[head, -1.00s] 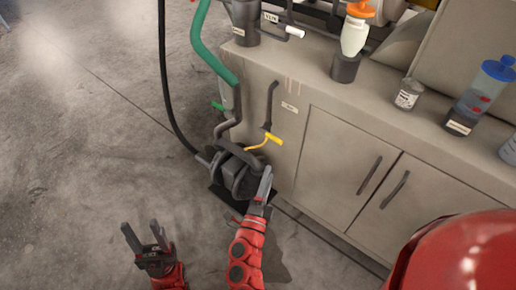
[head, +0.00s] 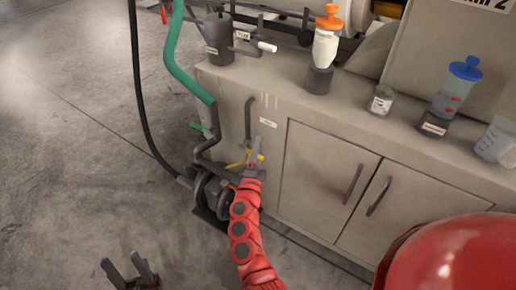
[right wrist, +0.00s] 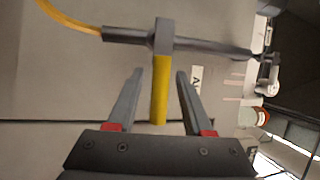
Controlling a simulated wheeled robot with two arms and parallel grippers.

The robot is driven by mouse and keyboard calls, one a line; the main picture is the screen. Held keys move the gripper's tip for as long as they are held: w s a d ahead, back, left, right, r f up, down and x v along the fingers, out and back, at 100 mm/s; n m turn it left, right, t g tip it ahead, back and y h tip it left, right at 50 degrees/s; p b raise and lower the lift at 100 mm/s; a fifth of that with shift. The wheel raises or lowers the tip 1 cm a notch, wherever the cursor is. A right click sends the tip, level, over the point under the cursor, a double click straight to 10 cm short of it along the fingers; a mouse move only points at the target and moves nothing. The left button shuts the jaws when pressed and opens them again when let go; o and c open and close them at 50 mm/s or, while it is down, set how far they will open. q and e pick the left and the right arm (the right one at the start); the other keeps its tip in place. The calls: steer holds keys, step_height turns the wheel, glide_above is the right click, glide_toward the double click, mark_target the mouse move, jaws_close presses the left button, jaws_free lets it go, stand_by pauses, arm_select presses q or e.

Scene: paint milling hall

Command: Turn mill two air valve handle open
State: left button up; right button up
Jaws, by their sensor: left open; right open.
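The yellow valve handle (right wrist: 160,92) sticks out from a grey valve body (right wrist: 163,35) on a dark pipe in the right wrist view. My right gripper (right wrist: 160,74) is open, with one finger on each side of the handle and a gap visible at both. In the head view my right gripper (head: 256,155) is at the cabinet's left end and covers most of the handle. A partly seen label starting with "A" (right wrist: 196,78) is beside the valve. My left gripper (head: 120,262) is open and empty, low over the floor at the bottom left.
A green hose (head: 184,70), a black hose (head: 137,95) and a green handle (head: 197,126) are left of the valve. A dark pump-like unit (head: 206,195) sits below. Bottles and jars stand on the cabinet top (head: 345,108). The floor at left is clear.

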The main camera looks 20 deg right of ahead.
steer(key=shift+w+d, duration=0.15)
steer(key=shift+w, duration=0.1)
jaws_close()
stand_by(1.4)
